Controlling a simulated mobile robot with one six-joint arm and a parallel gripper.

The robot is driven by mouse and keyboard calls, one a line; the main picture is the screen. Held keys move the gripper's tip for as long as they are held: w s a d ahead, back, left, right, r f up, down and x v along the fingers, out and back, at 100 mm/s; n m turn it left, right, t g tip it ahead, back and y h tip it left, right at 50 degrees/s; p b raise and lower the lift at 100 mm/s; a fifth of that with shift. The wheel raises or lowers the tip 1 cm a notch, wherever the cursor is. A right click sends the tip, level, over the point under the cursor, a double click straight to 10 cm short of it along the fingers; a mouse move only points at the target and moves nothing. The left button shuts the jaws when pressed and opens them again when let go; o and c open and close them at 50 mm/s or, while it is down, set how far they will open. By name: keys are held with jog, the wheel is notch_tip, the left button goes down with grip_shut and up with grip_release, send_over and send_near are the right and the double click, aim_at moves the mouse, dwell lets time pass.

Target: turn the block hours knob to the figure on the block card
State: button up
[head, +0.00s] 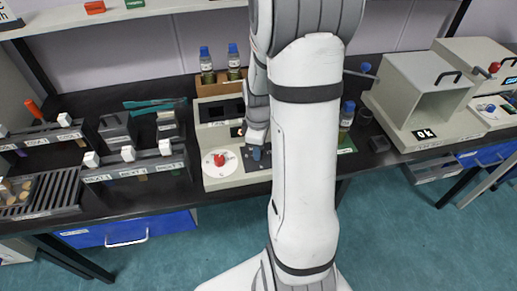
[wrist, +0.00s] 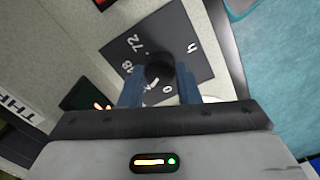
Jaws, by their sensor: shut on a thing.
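The black block hours knob (wrist: 160,72) stands on a dark dial plate (wrist: 185,42) with white figures. I read 72, what looks like 48, and 0 around it. My gripper (wrist: 160,84) has its blue fingers on either side of the knob and is shut on it. A white mark shows on the knob near the 0 side, but exactly where it points is hard to tell. In the head view my gripper (head: 257,156) is at the front of the beige block unit (head: 222,181). My arm hides part of that unit. I cannot make out the block card.
A red button (head: 219,159) on a white disc is left of my gripper. Blue-capped bottles (head: 207,66) stand behind the unit. Labelled racks (head: 135,170) are to the left. A bottle (head: 347,116) and a grey box machine (head: 425,95) are to the right.

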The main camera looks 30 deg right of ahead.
jog(key=m+b, duration=0.1)
jog(key=m, duration=0.4)
jog(key=shift+m, duration=0.3)
jog(key=shift+m+b, duration=0.35)
jog(key=shift+m, duration=1.85)
jog(key=o, duration=1)
jog(key=shift+c, duration=0.2)
jog(key=shift+r, duration=0.1)
notch_tip(320, 180, up, 8)
jog(key=shift+f, duration=0.2)
